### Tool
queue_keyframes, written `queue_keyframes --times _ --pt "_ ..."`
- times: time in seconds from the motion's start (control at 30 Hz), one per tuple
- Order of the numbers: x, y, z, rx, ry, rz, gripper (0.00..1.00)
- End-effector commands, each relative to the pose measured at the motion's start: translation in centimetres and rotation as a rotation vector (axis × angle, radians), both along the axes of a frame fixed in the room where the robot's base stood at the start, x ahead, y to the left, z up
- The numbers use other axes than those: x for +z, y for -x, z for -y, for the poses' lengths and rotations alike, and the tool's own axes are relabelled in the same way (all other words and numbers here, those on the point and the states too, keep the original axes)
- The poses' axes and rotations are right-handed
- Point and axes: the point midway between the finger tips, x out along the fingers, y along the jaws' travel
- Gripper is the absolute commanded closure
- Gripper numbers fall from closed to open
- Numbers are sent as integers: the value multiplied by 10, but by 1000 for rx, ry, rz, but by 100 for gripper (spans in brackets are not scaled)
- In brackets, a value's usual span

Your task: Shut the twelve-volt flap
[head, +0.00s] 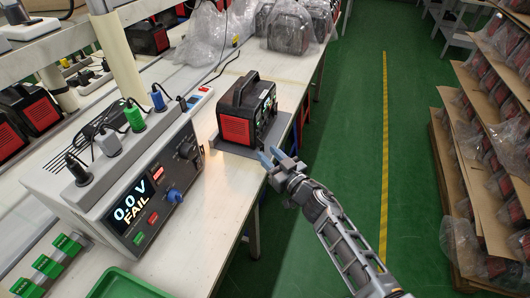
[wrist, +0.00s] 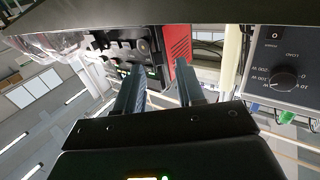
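The power station (head: 247,108), a black box with red side panels and a top handle, stands on a grey mat (head: 238,149) near the bench's right edge. Its front faces the aisle and is seen only obliquely. In the wrist view the power station (wrist: 177,35) appears at the top centre, with a dark front bearing small flap-like parts and a green light. I cannot tell which is the twelve-volt flap or whether it stands open. My gripper (head: 271,157) is just off the bench edge, near the station's front. In the wrist view its two fingers (wrist: 160,75) are apart, with nothing between them.
A tester (head: 130,185) reading "0.0 V FAIL" stands left on the white bench (head: 205,240), with a green tray (head: 125,285) before it. Wrapped units (head: 290,28) sit behind the station. The green aisle is free; shelves (head: 490,130) line its right side.

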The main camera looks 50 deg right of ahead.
Motion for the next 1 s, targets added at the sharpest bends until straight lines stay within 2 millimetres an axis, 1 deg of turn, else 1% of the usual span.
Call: queue_keyframes --times 0.03,0.2,0.5,0.57,0.9,1.0 --pt "0 -7 2 0 1 2 62" --pt "0 -20 5 0 1 1 62" --pt "0 -22 6 0 1 -1 62" --pt "0 -22 5 0 1 -1 66" --pt "0 -22 5 0 1 0 99" --pt "0 -22 5 0 1 0 100"
